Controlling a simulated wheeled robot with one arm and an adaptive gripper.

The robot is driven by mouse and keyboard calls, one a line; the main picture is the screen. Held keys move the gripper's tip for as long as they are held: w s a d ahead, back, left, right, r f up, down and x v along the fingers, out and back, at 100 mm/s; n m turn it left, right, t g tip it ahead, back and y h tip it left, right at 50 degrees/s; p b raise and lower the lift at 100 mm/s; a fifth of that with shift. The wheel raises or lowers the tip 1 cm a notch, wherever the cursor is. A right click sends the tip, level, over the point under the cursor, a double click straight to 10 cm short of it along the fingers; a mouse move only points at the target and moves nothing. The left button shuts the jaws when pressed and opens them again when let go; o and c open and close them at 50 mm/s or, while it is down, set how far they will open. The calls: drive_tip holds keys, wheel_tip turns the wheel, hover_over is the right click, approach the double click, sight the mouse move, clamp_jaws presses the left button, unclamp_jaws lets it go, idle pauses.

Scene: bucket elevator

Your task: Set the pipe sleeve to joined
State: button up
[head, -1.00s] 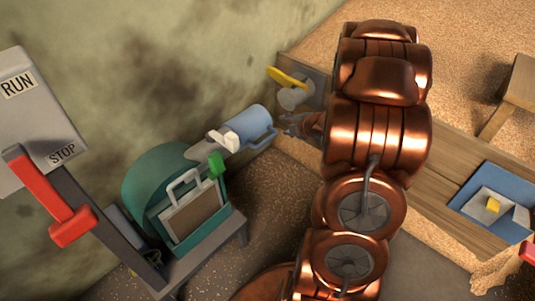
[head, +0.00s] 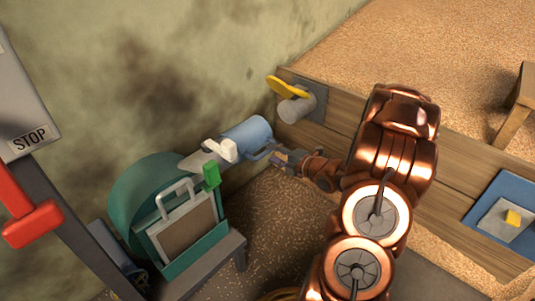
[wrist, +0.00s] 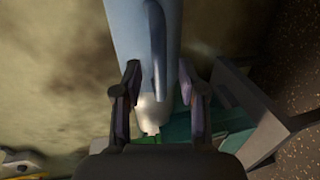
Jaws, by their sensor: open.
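The pipe sleeve (head: 243,138) is a light blue cylinder with a side handle. It sits on the grey spout of the green housing (head: 140,200). A gap separates its right end from the grey pipe stub (head: 296,107) on the wooden wall. My gripper (head: 278,157) is open beside the sleeve's handle. In the wrist view the blue sleeve (wrist: 130,35) runs down the middle, and its handle (wrist: 158,50) lies in line with the space between the open fingers (wrist: 161,92). Contact with the handle cannot be told.
A yellow lever (head: 284,87) sits above the stub. A white clip (head: 228,149) and a green tab (head: 211,176) are on the spout. The red lever (head: 32,224) stands at the left. A blue plate with a yellow knob (head: 513,217) is at the right.

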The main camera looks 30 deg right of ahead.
sight(268, 151)
drive_tip(key=shift+b+x, duration=0.3)
drive_tip(key=shift+x, duration=1.3)
drive_tip(key=shift+c, duration=0.3)
clamp_jaws()
